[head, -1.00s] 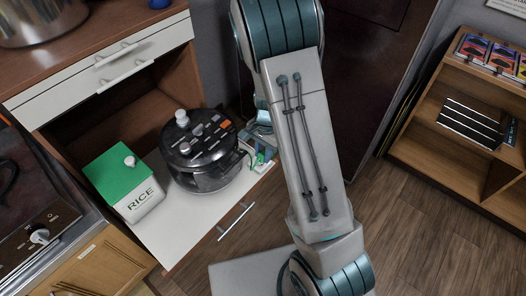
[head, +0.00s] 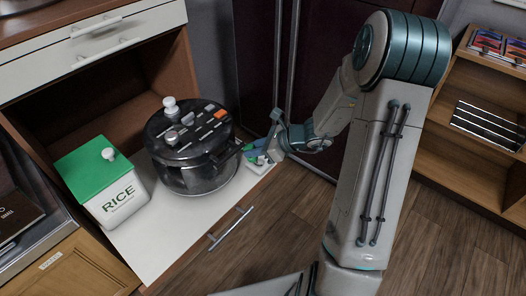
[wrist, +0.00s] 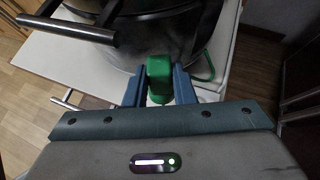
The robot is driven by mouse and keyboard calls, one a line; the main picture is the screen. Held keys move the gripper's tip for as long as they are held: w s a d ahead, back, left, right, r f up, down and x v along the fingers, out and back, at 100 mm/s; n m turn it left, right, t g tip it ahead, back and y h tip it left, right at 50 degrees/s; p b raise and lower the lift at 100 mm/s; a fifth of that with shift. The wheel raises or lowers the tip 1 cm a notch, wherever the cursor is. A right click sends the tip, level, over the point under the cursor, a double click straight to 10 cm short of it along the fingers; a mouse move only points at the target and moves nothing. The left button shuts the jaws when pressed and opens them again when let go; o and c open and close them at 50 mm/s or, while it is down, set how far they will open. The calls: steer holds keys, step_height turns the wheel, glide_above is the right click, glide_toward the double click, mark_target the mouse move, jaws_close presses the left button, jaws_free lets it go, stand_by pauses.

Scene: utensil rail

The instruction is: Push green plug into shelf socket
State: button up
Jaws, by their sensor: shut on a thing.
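The green plug (wrist: 159,72) is between the two blue fingers of my gripper (wrist: 157,82) in the wrist view, and the fingers are shut on it. A green cord (wrist: 209,66) curves beside it toward the pot. In the head view my gripper (head: 257,147) is low over the right edge of the pulled-out white shelf (head: 187,222), just right of the pot. A small pale block (head: 260,162), which looks like the socket, lies under the fingers. The fingers and plug hide its openings, so I cannot tell whether the plug is in it.
A dark round pot cooker (head: 190,150) stands on the shelf close to my gripper's left. A white rice box with a green lid (head: 104,183) stands farther left. The shelf has a metal handle (head: 230,228) in front. A wooden bookcase (head: 470,150) is at right; floor between is open.

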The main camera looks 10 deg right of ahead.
steer(key=shift+w+d+f+m+t+h+b, duration=0.25)
steer(key=shift+w+d+m+t+b, duration=0.45)
steer(key=shift+t+b, duration=0.3)
steer(key=shift+w+d+f+m+t+h+b, duration=0.2)
steer(key=shift+w+d+m+t+b, duration=0.35)
steer(key=shift+m+t+b, duration=0.4)
steer(key=shift+w+d+f+m+t+h+b, duration=0.2)
steer(key=shift+w+d+m+t+b, duration=0.4)
steer(key=shift+t+b, duration=0.4)
steer(key=shift+r, duration=0.1)
steer(key=b, duration=0.5)
glide_above(264, 165)
steer(key=f, duration=0.6)
steer(key=shift+w, duration=0.2)
steer(key=shift+f+b, duration=1.1)
steer(key=shift+b, duration=0.15)
steer(key=o, duration=1)
steer(key=shift+o, duration=0.2)
steer(key=p+v, duration=0.4)
steer(key=v, duration=0.9)
steer(key=shift+s+d+r, duration=0.15)
steer(key=shift+s+r, duration=0.1)
steer(key=shift+s, duration=0.05)
